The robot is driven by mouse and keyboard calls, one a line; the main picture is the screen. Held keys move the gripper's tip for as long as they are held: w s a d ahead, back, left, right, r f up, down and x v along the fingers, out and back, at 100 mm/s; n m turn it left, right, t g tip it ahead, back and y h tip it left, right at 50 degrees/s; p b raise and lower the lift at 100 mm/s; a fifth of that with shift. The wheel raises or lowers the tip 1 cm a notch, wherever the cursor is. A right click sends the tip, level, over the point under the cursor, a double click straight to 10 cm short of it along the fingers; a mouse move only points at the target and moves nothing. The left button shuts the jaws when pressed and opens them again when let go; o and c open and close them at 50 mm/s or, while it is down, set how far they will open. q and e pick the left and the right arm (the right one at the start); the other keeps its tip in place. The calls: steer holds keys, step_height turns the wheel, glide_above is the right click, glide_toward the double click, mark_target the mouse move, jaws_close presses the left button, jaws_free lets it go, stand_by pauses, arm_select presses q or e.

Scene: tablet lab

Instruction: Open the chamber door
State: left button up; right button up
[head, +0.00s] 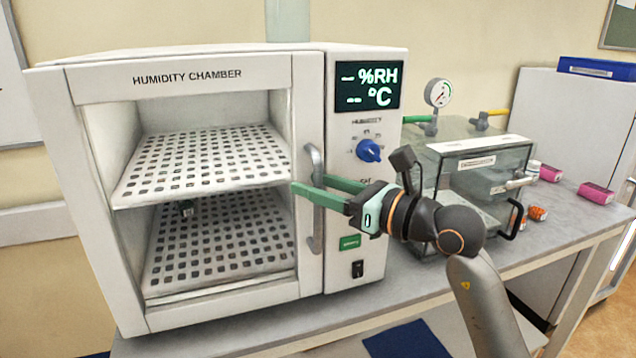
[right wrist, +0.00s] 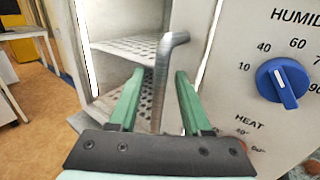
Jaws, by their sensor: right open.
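The humidity chamber (head: 190,75) stands on the bench, and its windowed door (head: 308,120) looks shut, flush with the control panel. The upright grey door handle (head: 317,238) is on the door's right edge. My right gripper (head: 312,185) is open at the handle, with its green fingers pointing left toward the door. In the right wrist view, the handle (right wrist: 161,80) rises between the open fingers of the right gripper (right wrist: 158,76), and I see no clear contact. My left gripper is not in view.
The control panel has a blue knob (head: 369,151) right of the handle. A clear box (head: 480,170) and pink packages (head: 595,193) stand farther right.

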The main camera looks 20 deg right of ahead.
jaws_close()
stand_by(0.3)
stand_by(1.1)
